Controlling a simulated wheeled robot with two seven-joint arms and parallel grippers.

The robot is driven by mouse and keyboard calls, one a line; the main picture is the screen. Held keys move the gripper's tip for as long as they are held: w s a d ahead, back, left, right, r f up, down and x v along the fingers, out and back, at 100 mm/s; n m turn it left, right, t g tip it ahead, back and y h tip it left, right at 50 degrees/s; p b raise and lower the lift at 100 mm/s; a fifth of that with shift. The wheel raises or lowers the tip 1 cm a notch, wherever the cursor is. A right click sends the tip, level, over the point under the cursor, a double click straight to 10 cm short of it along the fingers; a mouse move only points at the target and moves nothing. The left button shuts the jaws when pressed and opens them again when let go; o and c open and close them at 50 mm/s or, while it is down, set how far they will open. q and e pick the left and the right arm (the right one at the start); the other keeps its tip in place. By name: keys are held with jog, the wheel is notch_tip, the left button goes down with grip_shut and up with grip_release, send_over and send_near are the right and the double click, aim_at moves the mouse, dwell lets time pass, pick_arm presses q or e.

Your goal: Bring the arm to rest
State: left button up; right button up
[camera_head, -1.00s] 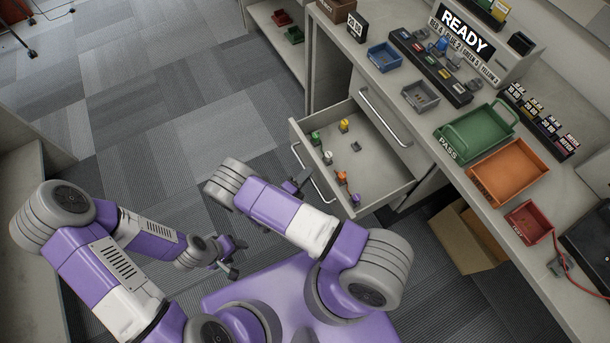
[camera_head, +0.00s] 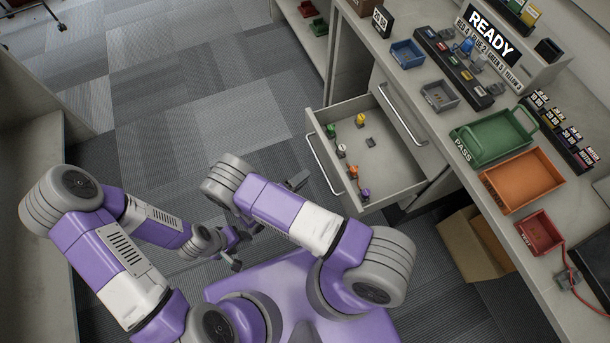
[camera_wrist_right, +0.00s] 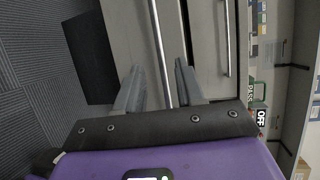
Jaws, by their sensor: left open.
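My left arm is folded on the left of the head view, with its gripper (camera_head: 243,250) low over the carpet, open and with nothing seen between the fingers. My right arm is bent, and its upper links hide most of its forearm. A part of my right gripper (camera_head: 297,183) shows left of the open drawer's handle (camera_head: 323,165). In the right wrist view the right gripper (camera_wrist_right: 160,66) is open, its two fingers apart. A silver bar handle (camera_wrist_right: 157,30) runs between them in the picture; its distance is unclear. Neither gripper holds anything visible.
The open drawer (camera_head: 405,185) holds several small coloured parts. The bench above carries a green tray (camera_head: 492,137), an orange tray (camera_head: 522,182), a red tray (camera_head: 539,232) and a READY display (camera_head: 492,35). A cardboard box (camera_head: 475,245) stands below. Carpet (camera_head: 180,90) beyond the arms is clear.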

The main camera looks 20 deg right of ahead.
dwell(0.5)
jog(key=s+d+f+m+g+y+p, duration=0.25)
jog(key=s+m+g+y, duration=0.35)
jog(key=s+m+g, duration=0.55)
jog(key=s+a+r+m+y+p, duration=0.1)
jog(key=s+a+m+y, duration=0.2)
jog(key=a+m+y, duration=0.45)
jog(key=s+a+r+m+y+p, duration=0.1)
jog(key=s+a+m+y, duration=0.25)
jog(key=m, duration=0.75)
jog(key=w+d+r+m+t+y, duration=0.2)
jog(key=w+r+m+t, duration=0.2)
jog(key=m, duration=0.8)
jog(key=shift+w+d+r+t+p, duration=0.2)
jog(key=shift+w+r+t+p, duration=0.25)
jog(key=shift+w+t, duration=0.65)
jog(key=shift+w, duration=0.15)
